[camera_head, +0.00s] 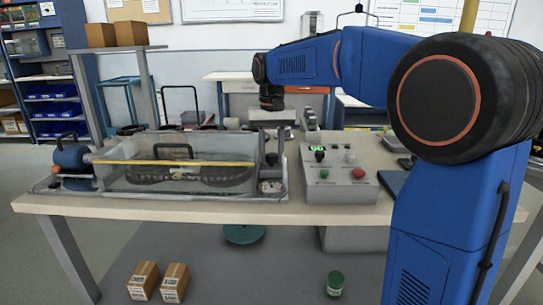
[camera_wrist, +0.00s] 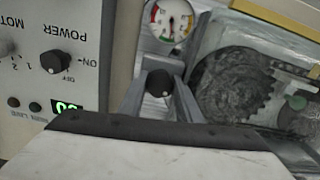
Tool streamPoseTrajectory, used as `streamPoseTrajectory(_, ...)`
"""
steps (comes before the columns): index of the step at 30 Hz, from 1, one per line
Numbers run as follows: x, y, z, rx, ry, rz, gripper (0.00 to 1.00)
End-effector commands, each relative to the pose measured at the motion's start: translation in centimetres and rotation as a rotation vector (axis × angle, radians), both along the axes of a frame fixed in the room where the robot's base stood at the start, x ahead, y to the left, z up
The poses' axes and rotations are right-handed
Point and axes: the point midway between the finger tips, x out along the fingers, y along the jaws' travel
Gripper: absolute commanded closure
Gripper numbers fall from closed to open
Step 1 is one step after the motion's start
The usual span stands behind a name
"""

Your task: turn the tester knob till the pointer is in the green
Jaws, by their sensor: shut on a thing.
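The tester knob (camera_wrist: 159,83) is a small black round knob with a light mark, on a grey panel in the wrist view. My gripper (camera_wrist: 158,88) is closed around it, with one grey finger on each side. The tester dial (camera_wrist: 168,22) is a round white gauge just above the knob in that view, with coloured bands at its rim. Its thin pointer shows, but I cannot tell surely which band it is in. In the head view, the dial (camera_head: 271,187) is at the front right corner of the clear-walled track rig, below my lowered wrist.
The clear case (camera_head: 130,178) with a dark chain or track stands left of the dial in the head view. A grey control box (camera_head: 345,190) with green and red buttons stands right of it. Bare tabletop (camera_head: 330,215) runs along the front edge.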

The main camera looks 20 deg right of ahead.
Motion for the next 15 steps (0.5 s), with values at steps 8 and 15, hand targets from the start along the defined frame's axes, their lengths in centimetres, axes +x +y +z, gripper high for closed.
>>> streamPoseTrajectory(8, 0.06, -0.01, 0.09, 0.000, -0.003, -0.038, 0.92)
streamPoseTrajectory(15, 0.07, -0.02, 0.10, 0.000, -0.003, -0.039, 0.92)
